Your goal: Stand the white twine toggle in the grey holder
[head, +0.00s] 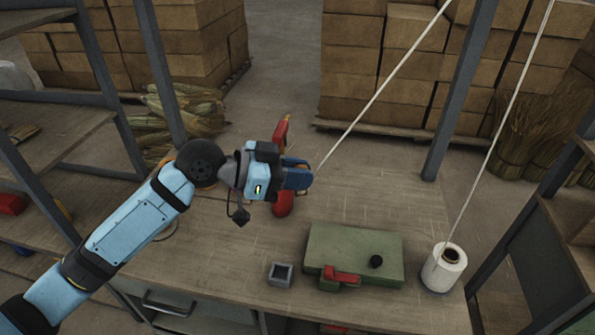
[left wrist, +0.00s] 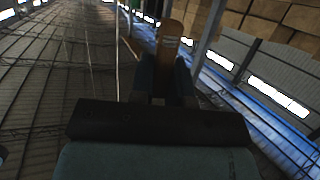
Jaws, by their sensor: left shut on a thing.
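My left gripper (head: 298,178) is shut on the twine toggle, above the bench. The toggle (head: 281,130) looks like a red-orange bar in the head view, its ends showing above and below the gripper. In the left wrist view the toggle (left wrist: 171,42) is a brown bar with a rounded end, standing up between the dark fingers (left wrist: 165,82); its lower part is hidden. White twine (head: 352,128) runs from the gripper up to the right. The grey holder (head: 281,274) is a small square open-topped block on the bench, apart from the toggle and nearer the front. My right gripper is not in view.
Grey posts (head: 460,90) rise behind the bench.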

